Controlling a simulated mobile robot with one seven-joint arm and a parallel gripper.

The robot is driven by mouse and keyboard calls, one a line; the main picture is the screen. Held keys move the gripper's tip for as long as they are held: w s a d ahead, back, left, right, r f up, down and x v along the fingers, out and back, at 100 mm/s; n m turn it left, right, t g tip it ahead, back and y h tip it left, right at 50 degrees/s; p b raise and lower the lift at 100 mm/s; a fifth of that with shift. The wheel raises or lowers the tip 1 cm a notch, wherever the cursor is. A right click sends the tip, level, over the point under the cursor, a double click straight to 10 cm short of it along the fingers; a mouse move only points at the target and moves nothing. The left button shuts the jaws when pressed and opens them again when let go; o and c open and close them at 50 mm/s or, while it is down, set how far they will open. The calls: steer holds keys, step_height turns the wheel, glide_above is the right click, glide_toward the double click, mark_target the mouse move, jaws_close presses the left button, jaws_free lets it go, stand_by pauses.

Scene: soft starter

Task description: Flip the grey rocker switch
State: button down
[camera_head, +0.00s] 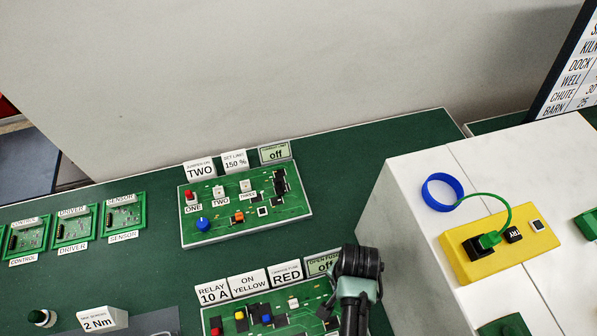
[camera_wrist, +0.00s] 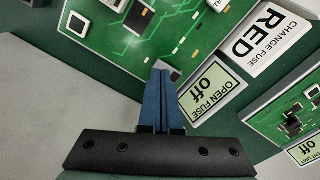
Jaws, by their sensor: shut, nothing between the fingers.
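I cannot pick out a grey rocker switch for certain in either view. The near green circuit board (camera_head: 275,311) carries red, yellow and blue parts, and my arm covers its right side. A dark part with a pale top (camera_wrist: 139,18) sits on that board in the wrist view; I cannot tell what it is. My gripper (camera_wrist: 162,72) is shut and empty, its blue fingertips over the board's edge beside the "OPEN FUSE off" sign (camera_wrist: 212,92). In the head view my fingertips are hidden behind my wrist. I cannot tell whether they touch the board.
A second board (camera_head: 246,212) lies behind, with a red button, a blue knob and signs. Small green modules (camera_head: 73,229) stand at left. A white block (camera_head: 440,270) at right bears a yellow box (camera_head: 500,245) with a green cable. Green bench shows between the boards.

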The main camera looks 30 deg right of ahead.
steer(key=shift+f+b, duration=0.6)
steer(key=shift+f, duration=0.35)
stand_by(0.3)
steer(key=shift+r, duration=0.1)
step_height(320, 180, up, 7)
steer(key=p, duration=0.7)
stand_by(0.5)
